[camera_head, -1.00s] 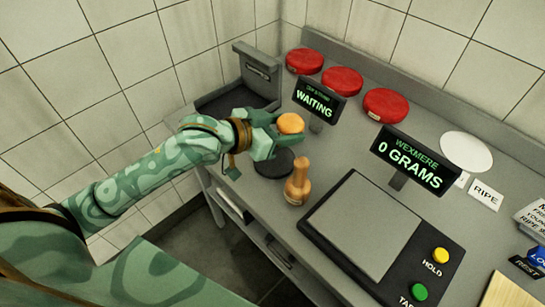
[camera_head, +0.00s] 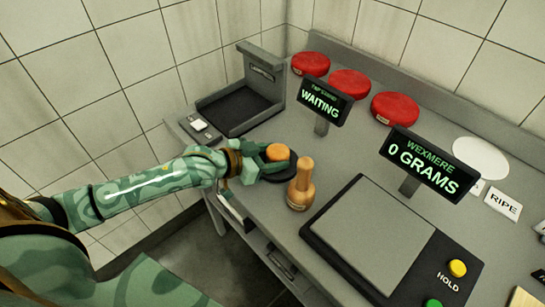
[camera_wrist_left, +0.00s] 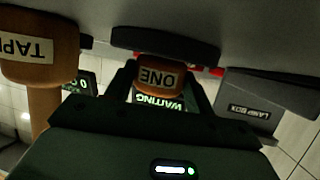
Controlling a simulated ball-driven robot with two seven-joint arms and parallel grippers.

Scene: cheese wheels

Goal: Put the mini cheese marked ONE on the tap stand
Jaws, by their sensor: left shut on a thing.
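The mini cheese marked ONE (camera_head: 278,153) is a small orange wheel, and its ONE label shows in the left wrist view (camera_wrist_left: 158,77). My left gripper (camera_head: 268,160) is shut on it, with a finger at each side in the left wrist view (camera_wrist_left: 160,88). The tap stand (camera_head: 283,174) is a low black disc under the cheese. It also shows in the upside-down left wrist view (camera_wrist_left: 165,42). The cheese is over the disc, very close to it; I cannot tell whether they touch. My right gripper is out of view.
A wooden tapper (camera_head: 301,187) stands just right of the tap stand. The WAITING display (camera_head: 321,100) is behind it. A scale (camera_head: 370,235) is at the right, red wheels (camera_head: 349,83) along the back, and a dark lamp box (camera_head: 243,103) at the back left.

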